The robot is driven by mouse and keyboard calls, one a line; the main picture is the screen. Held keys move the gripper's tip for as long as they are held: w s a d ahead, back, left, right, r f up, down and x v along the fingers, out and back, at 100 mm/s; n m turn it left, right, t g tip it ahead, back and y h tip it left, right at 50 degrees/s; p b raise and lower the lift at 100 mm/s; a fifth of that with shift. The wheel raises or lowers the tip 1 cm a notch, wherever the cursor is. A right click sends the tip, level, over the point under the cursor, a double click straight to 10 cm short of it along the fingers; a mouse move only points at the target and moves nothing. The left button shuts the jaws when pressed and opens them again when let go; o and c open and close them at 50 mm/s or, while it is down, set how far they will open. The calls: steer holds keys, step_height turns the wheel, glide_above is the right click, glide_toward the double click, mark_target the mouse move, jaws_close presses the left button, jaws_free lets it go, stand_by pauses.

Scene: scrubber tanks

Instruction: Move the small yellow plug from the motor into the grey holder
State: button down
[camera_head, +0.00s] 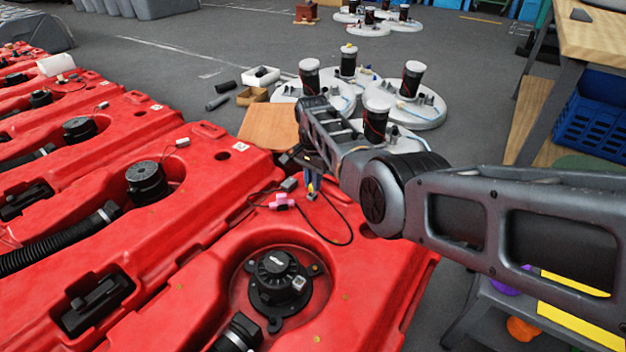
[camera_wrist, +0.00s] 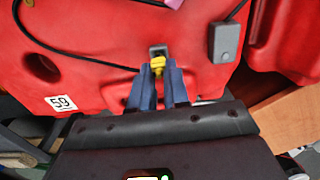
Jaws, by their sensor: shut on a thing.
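My gripper (camera_head: 311,180) is over the near red tank (camera_head: 215,195), its blue fingers pointing down. It is shut on the small yellow plug (camera_wrist: 157,65), which shows between the fingertips in the wrist view. The small grey holder (camera_wrist: 158,50) is right at the plug, just beyond the fingertips. The plug covers part of it, so I cannot tell whether the plug is in it or only touching or above it. The black motor (camera_head: 278,280) sits in the round recess of the near tank, nearer than my gripper in the head view.
A grey box (camera_wrist: 224,42) with a black cable lies beside the holder; a pink piece (camera_head: 282,202) lies nearby. The cable loops over the tank around my gripper. More red tanks are at left. White discs with black cylinders (camera_head: 410,80) stand behind my arm.

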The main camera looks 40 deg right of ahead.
steer(key=shift+f, duration=0.9)
steer(key=c, duration=0.5)
jaws_free()
steer(key=shift+c, duration=0.2)
step_height(320, 180, up, 8)
steer(key=p, duration=0.7)
steer(key=shift+r+p, duration=0.2)
steer(key=shift+p, duration=0.2)
